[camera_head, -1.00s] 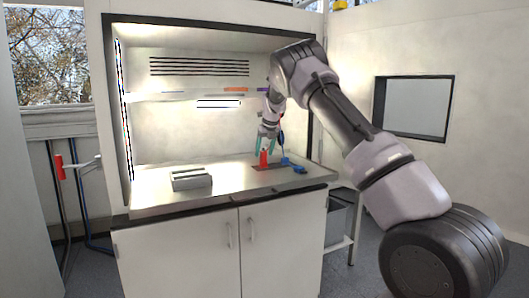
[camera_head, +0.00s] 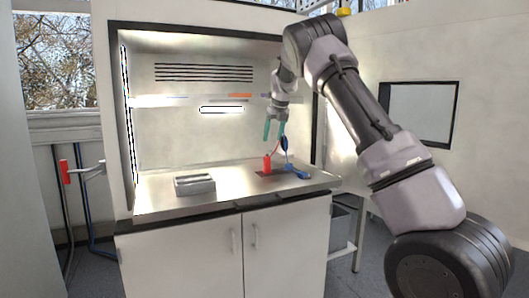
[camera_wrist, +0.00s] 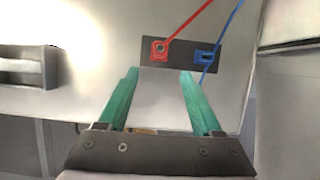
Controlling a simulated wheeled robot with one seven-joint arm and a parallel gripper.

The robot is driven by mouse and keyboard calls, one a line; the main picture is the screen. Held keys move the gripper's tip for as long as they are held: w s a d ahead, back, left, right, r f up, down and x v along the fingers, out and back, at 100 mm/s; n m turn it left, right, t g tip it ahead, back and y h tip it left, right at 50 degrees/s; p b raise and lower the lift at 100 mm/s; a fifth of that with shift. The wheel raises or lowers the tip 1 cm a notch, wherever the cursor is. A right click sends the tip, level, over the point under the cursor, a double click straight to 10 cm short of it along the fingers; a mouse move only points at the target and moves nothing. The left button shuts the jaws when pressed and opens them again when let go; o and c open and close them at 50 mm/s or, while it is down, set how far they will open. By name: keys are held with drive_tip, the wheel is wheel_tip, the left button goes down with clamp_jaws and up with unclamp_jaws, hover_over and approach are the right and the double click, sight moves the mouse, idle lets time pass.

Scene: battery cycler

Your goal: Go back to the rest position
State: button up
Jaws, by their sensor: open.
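My gripper (camera_head: 274,130) has green fingers and is open and empty. It hangs in the air inside the hood, above a red clamp (camera_head: 267,164) and a blue clamp (camera_head: 297,172) on the work surface. In the wrist view my gripper (camera_wrist: 160,88) shows its two fingers spread apart, with the bare bench between them. The red clamp (camera_wrist: 159,48) and the blue clamp (camera_wrist: 206,57) sit on a dark plate (camera_wrist: 182,65), each with a cable of its own colour. Nothing is between the fingers.
A grey box with a slot (camera_head: 195,185) stands on the left of the bench (camera_head: 230,184). The hood's side wall (camera_head: 317,120) is close to my arm on the right. A shelf (camera_head: 165,101) runs along the back. A side table (camera_head: 361,207) stands right of the cabinet.

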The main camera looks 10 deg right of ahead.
drive_tip(key=s+d+r+n+y, duration=0.1)
drive_tip(key=s+d+r+n, duration=0.25)
drive_tip(key=s, duration=0.35)
drive_tip(key=s+d+r+n+t, duration=0.1)
drive_tip(key=s+d+r+n, duration=0.1)
drive_tip(key=s+r+n, duration=0.4)
drive_tip(key=s+d+r+n+y, duration=0.1)
drive_tip(key=s+d+r+n, duration=0.15)
drive_tip(key=s, duration=0.65)
drive_tip(key=s+f+n+t, duration=0.1)
drive_tip(key=s+f+n, duration=0.1)
drive_tip(key=s+n, duration=0.6)
drive_tip(key=s+f+n+t+h, duration=0.1)
drive_tip(key=s+n, duration=0.7)
drive_tip(key=s, duration=1.1)
drive_tip(key=shift+s+d+f, duration=0.25)
drive_tip(key=shift+d+f, duration=0.1)
drive_tip(key=shift+f, duration=0.45)
